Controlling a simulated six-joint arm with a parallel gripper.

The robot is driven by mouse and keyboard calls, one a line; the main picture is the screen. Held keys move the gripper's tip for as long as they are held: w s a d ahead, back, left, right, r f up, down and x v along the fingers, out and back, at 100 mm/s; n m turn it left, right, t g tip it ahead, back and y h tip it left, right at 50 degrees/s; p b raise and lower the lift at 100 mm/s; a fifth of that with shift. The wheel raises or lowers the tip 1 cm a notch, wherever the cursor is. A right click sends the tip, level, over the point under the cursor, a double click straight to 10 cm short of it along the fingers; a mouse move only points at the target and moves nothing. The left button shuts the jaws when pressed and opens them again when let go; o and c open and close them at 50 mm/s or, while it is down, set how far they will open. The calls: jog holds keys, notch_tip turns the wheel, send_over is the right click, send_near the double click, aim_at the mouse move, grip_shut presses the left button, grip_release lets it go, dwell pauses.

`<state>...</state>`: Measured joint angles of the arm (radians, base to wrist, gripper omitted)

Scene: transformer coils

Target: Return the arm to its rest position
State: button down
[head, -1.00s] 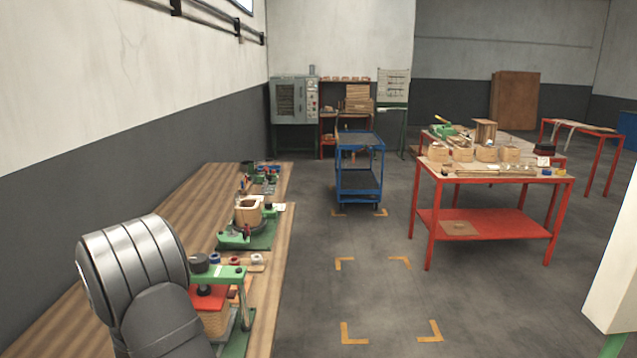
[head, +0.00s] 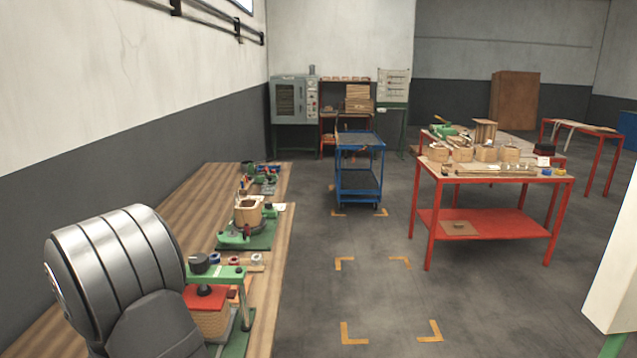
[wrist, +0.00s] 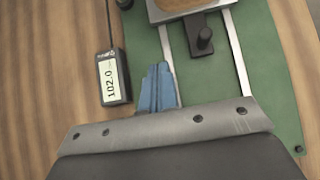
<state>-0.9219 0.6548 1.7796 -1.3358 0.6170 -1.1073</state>
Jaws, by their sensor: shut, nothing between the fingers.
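In the head view my arm (head: 125,280) shows as a rounded grey joint at the lower left, over the near end of the wooden bench (head: 200,210). My gripper does not show there. In the wrist view my gripper (wrist: 158,72) shows as two blue fingers pressed together, with nothing between them. It is above a green base plate (wrist: 275,100) with two pale rails. How high it is above the plate I cannot tell.
A small display (wrist: 113,76) reading 102.0 lies left of the fingers. A dark knob (wrist: 204,40) stands ahead. A green-armed press (head: 215,272) and a winding fixture (head: 247,215) stand on the bench beside my arm. A blue cart (head: 360,170) and red table (head: 492,178) are farther away.

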jog(key=x, duration=0.4)
jog(key=shift+w+f, duration=0.3)
jog(key=w, duration=0.5)
jog(key=shift+f, duration=0.15)
jog(key=s, duration=1.6)
jog(key=s+r, duration=0.1)
jog(key=s, duration=0.7)
jog(key=shift+v, duration=0.95)
